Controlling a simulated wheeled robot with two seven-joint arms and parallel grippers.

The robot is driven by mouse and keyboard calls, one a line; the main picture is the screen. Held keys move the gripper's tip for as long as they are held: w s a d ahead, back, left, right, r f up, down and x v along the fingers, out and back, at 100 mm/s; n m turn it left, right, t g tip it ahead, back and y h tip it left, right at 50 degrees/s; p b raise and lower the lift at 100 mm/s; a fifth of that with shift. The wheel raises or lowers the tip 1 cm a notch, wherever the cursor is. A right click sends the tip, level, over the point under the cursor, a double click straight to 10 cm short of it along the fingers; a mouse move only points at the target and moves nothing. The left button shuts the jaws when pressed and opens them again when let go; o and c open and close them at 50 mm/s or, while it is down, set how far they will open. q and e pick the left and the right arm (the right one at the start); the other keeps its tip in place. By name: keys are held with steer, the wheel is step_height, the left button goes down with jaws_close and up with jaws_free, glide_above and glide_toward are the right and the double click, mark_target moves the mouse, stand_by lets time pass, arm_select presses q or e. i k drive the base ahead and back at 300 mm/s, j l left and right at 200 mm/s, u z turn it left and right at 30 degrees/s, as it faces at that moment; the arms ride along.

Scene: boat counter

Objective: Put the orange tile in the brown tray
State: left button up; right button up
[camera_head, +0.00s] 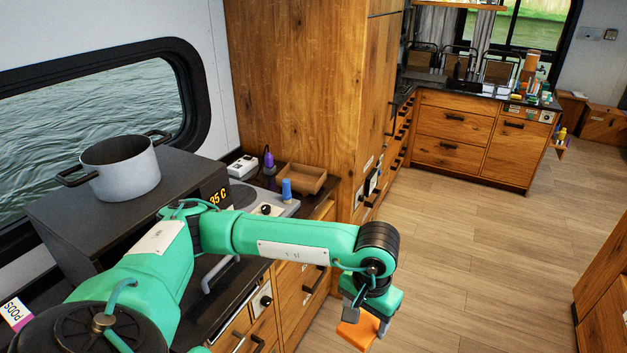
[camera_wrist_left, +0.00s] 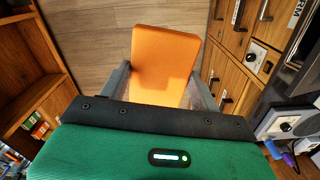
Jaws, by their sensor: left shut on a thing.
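The orange tile (camera_head: 358,333) is held in my left gripper (camera_head: 366,318), out over the floor to the right of the counter front. In the left wrist view the tile (camera_wrist_left: 164,62) sits between the two fingers of the gripper (camera_wrist_left: 160,90), which are shut on its sides. The brown tray (camera_head: 301,178) is a shallow open box on the counter, against the tall wooden cabinet. It looks empty, and the held tile is well apart from it, nearer the camera. My right gripper is in neither view.
A blue bottle-like item (camera_head: 286,189) stands just in front of the tray. A white box (camera_head: 243,166) and a purple bottle (camera_head: 269,158) are to its left. A grey pot (camera_head: 121,167) stands on a dark oven-like box (camera_head: 140,205). The wooden floor (camera_head: 450,260) on the right is clear.

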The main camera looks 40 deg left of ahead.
mark_target(302, 177)
steer(key=i+u, duration=0.45)
steer(key=i, duration=0.55)
steer(key=i+z, duration=0.1)
steer(key=i, duration=0.55)
steer(key=i+j+z, duration=0.1)
steer(key=i, duration=0.5)
steer(key=i+u, duration=0.35)
steer(key=i+l+u, duration=0.1)
steer(key=u, duration=0.35)
steer(key=i+l+u, duration=0.15)
steer(key=u, duration=0.25)
